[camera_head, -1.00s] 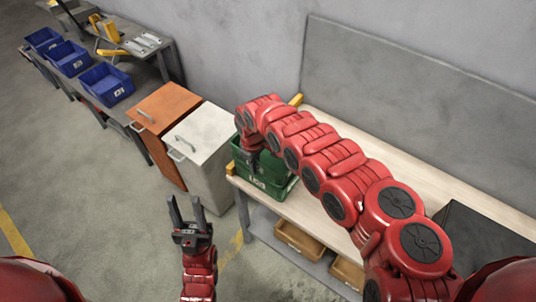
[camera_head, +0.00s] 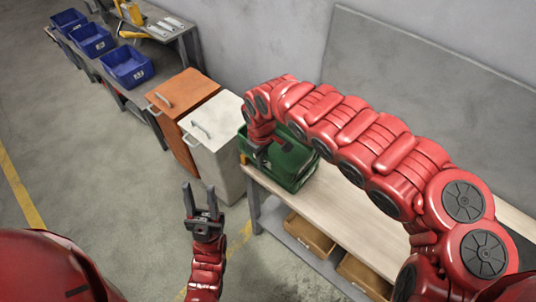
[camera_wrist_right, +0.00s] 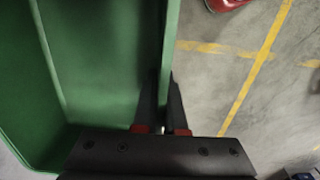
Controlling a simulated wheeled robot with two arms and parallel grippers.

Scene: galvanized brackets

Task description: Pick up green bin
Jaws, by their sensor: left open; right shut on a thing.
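The green bin (camera_head: 294,168) is at the left end of the wooden-topped bench, partly hidden behind my right arm. My right gripper (camera_head: 262,158) is at the bin's near left side. In the right wrist view the right gripper (camera_wrist_right: 162,115) is shut on the bin's wall, one finger on each side; the bin's green inside (camera_wrist_right: 95,65) fills the left and looks empty. I cannot tell whether the bin touches the bench. My left gripper (camera_head: 203,203) is open and empty, over the floor in front of the white cabinet.
The bench (camera_head: 340,215) has clear top to the bin's right and brown bins (camera_head: 308,235) on its lower shelf. A white cabinet (camera_head: 219,143) and an orange cabinet (camera_head: 184,97) stand left of it. Blue bins (camera_head: 127,66) line a far bench. Floor is open at left.

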